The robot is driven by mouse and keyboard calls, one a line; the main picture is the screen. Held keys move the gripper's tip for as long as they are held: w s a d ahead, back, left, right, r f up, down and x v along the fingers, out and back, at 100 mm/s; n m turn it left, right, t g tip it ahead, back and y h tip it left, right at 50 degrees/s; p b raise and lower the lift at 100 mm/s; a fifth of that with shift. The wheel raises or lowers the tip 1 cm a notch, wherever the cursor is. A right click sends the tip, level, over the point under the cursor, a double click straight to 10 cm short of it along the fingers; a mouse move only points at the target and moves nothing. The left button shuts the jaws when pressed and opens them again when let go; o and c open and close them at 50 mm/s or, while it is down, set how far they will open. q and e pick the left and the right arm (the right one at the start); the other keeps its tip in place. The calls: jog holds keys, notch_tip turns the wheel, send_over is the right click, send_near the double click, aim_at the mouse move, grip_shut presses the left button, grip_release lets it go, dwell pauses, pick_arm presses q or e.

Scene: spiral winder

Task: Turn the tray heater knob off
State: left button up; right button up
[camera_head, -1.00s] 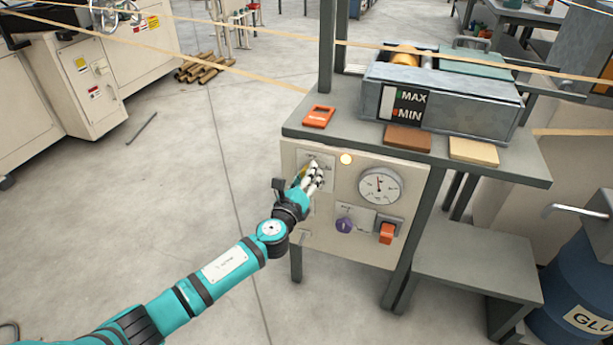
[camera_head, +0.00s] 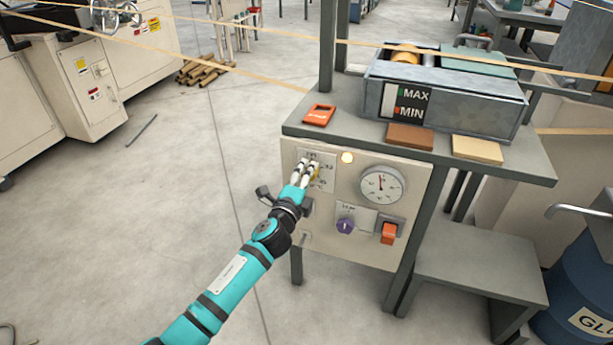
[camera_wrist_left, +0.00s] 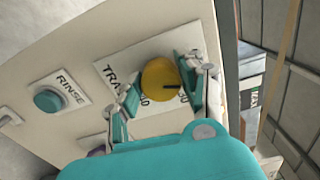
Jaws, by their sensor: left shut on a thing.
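The tray heater knob (camera_wrist_left: 160,79) is yellow with a dark pointer line and sits on a white label plate (camera_wrist_left: 112,69) marked "TRA..." with numbers. My left gripper (camera_wrist_left: 158,88) has a finger on either side of the knob and is shut on it. In the head view my left gripper (camera_head: 308,171) reaches the upper left of the cream control panel (camera_head: 335,239). My right gripper is not in view.
The panel also carries a lit round lamp (camera_head: 347,158), a dial gauge (camera_head: 382,186), a purple knob (camera_head: 345,226) and an orange switch (camera_head: 389,233). A teal button (camera_wrist_left: 48,99) marked RINSE is left in the wrist view. The metal tray (camera_head: 450,100) stands above.

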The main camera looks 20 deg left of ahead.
pick_arm(q)
jog(key=n, duration=0.3)
jog(key=shift+f+n, duration=0.1)
jog(key=shift+n, duration=0.3)
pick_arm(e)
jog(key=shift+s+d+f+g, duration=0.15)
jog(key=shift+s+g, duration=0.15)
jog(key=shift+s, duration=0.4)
pick_arm(q)
jog(key=o, duration=1.1)
jog(key=shift+o, duration=0.2)
jog(key=s, duration=1.2)
jog(key=shift+a, duration=0.25)
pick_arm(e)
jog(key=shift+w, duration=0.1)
